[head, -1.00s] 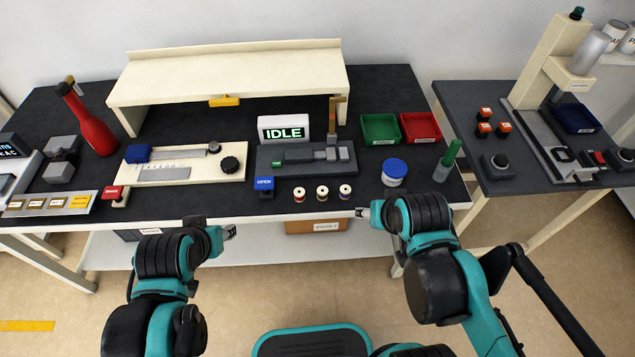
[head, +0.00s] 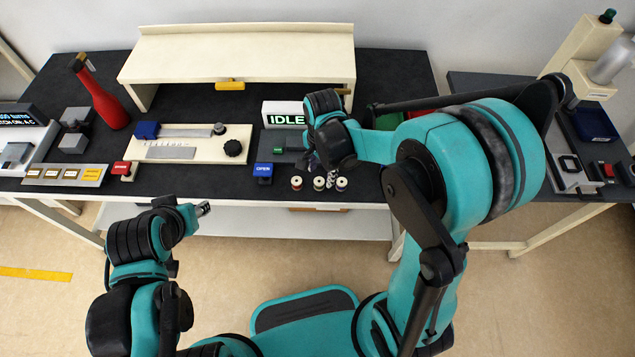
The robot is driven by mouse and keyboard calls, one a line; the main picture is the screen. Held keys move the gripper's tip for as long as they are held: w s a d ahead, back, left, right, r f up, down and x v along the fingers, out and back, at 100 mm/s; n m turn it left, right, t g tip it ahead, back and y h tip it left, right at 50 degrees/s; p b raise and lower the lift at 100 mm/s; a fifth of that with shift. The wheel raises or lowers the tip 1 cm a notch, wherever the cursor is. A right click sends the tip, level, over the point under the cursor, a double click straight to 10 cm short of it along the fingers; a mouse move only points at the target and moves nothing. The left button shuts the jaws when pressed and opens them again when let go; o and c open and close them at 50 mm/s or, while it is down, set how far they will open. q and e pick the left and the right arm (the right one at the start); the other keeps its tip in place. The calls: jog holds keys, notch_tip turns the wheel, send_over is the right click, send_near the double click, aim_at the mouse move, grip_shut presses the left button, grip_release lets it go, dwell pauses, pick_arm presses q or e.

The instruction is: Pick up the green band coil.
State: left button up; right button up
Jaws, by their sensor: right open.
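Three small coils stand in a row near the table's front edge: a left coil (head: 296,183), a middle coil (head: 319,183) and a right coil (head: 341,184). Their band colours are too small to read surely, so I cannot tell which is green. My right gripper (head: 331,178) points down at the row, around the middle and right coils. It is open; its fingers are small and partly hidden by my wrist, and I cannot tell whether they touch a coil. My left gripper (head: 203,209) is in front of the table, away from the coils; its jaw state is unclear.
A blue block (head: 263,170) marked OPEN stands left of the coils. Behind are the IDLE display (head: 283,114) and a grey fixture, partly covered by my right arm. My arm also hides much of the green bin (head: 388,121) and the table's right part.

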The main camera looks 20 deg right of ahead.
aim_at(319, 181)
jog(key=f, duration=0.1)
jog(key=f+b, duration=0.1)
jog(key=f, duration=0.1)
jog(key=f+b, duration=0.1)
jog(key=shift+w+a+f, duration=0.25)
jog(key=shift+f, duration=0.15)
jog(key=shift+f+b, duration=0.3)
jog(key=shift+f, duration=0.1)
jog(key=shift+r, duration=0.1)
jog(key=shift+c, duration=0.9)
jog(key=c, duration=1)
